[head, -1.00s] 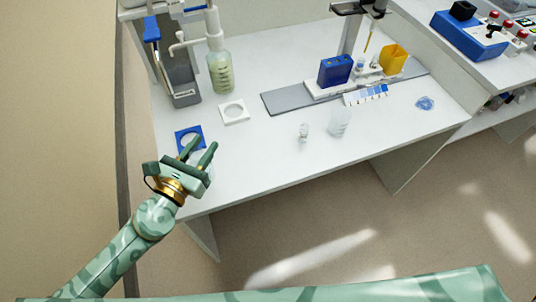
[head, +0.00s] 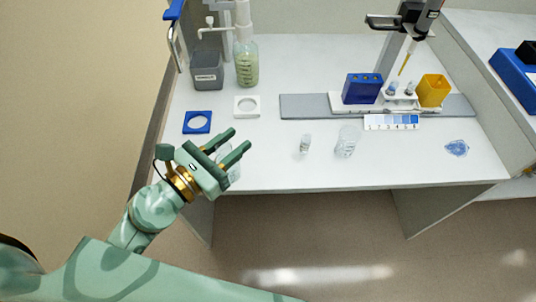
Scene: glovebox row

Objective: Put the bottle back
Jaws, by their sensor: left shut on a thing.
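My left gripper (head: 239,140) is over the front left of the white bench, shut on a clear bottle-like vessel (head: 233,168). The fingers and hand hide most of the vessel, and I cannot tell whether its base touches the bench. A blue square holder with a round opening (head: 187,127) lies up and left of the gripper, empty. A white square holder with a round opening (head: 238,107) lies beyond the gripper, also empty. A bottle with a pump top and greenish contents (head: 247,66) stands behind the white holder. My right gripper is not in view.
A small vial (head: 305,144) and a clear beaker (head: 347,142) stand right of the gripper. A grey container (head: 207,72) stands at the back left. A blue rack (head: 361,89) and yellow box (head: 432,91) stand farther right. The bench's front edge is close.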

